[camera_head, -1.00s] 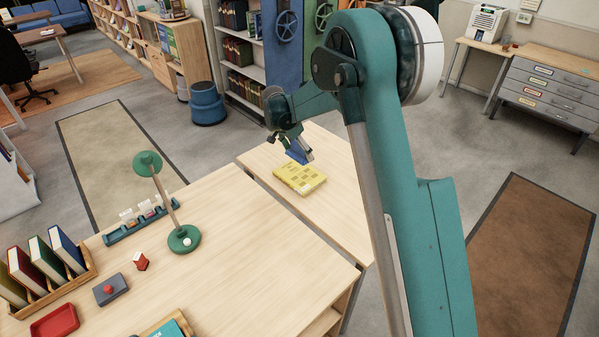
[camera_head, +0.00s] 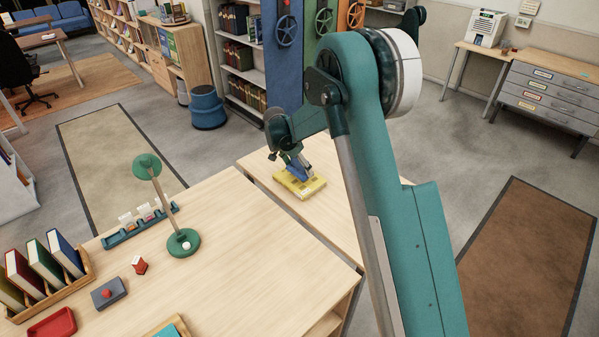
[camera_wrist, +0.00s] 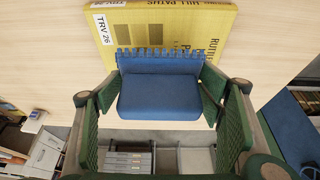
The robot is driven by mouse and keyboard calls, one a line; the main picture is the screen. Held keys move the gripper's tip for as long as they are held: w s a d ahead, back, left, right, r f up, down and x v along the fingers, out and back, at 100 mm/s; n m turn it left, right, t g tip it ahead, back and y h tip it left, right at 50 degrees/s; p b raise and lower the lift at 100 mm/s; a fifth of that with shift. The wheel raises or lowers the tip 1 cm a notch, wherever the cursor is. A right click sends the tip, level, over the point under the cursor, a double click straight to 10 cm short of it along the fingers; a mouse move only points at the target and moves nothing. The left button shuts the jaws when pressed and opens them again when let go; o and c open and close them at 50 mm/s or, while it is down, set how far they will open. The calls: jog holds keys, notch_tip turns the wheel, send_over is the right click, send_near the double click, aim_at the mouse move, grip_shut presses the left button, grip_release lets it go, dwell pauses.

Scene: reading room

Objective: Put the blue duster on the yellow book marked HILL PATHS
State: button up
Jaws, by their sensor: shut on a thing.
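The blue duster (camera_wrist: 160,88) is between the two green finger pads of my gripper (camera_wrist: 160,108) in the wrist view, and the gripper is shut on it. The yellow book (camera_wrist: 190,22) marked HILL PATHS lies flat beyond and below the duster, its cover partly hidden by it. In the head view the book (camera_head: 312,188) lies on a light wooden table, with my gripper (camera_head: 300,170) and the duster (camera_head: 296,173) low over its cover. I cannot tell whether the duster touches the book.
The light table (camera_head: 335,217) is bare around the book. A nearer desk (camera_head: 240,245) carries a green lamp (camera_head: 183,241), a rack of books (camera_head: 50,290), a red tray (camera_head: 52,324) and small items. A gap separates the two tabletops.

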aim_at(298, 169)
jog(key=shift+f, duration=1.45)
jog(key=shift+f+b, duration=0.2)
jog(key=shift+b, duration=0.1)
jog(key=o, duration=0.9)
jog(key=shift+r, duration=0.15)
jog(key=p+v, duration=0.1)
jog(key=v, duration=1.1)
jog(key=shift+r, duration=0.1)
